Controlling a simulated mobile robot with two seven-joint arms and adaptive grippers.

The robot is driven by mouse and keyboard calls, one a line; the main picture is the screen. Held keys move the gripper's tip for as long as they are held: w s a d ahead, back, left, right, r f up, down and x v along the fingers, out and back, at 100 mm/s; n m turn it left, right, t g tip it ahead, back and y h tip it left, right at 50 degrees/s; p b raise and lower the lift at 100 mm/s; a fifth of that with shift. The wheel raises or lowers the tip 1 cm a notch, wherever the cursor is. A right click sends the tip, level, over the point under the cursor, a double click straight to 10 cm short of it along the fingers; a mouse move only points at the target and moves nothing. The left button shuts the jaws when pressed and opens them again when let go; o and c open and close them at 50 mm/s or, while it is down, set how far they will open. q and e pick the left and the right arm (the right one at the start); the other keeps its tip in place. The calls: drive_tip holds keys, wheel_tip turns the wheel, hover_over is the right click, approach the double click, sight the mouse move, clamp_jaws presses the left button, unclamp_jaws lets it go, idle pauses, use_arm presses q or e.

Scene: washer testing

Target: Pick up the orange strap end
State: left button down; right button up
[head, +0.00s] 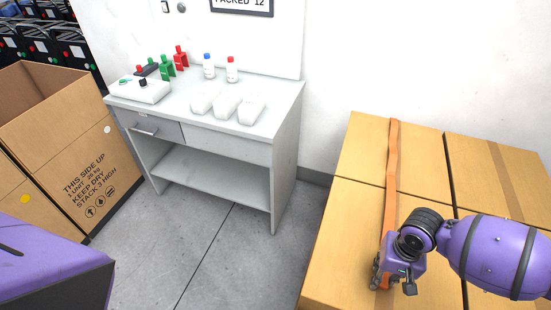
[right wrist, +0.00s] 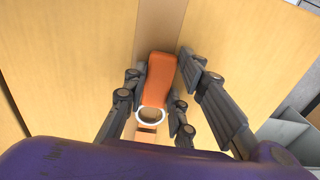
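The orange strap (head: 392,165) runs over the top of the cardboard boxes at the right of the head view. Its orange end (right wrist: 160,80) is in the middle of the right wrist view, with a pale ring (right wrist: 152,117) just below it. My right gripper (head: 385,277) is low over the front box, at the near part of the strap. In the right wrist view its fingers (right wrist: 160,68) stand on both sides of the strap end, with small gaps visible, so it looks open. Whether any finger touches the strap is unclear. My left gripper is out of view.
Closed cardboard boxes (head: 350,225) stand side by side under the strap. A grey workbench (head: 285,105) with white packs and small bottles is against the wall. An open carton (head: 110,150) is at left. Bare floor (head: 235,240) lies between.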

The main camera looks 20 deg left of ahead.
clamp_jaws()
drive_tip(key=shift+r, duration=0.15)
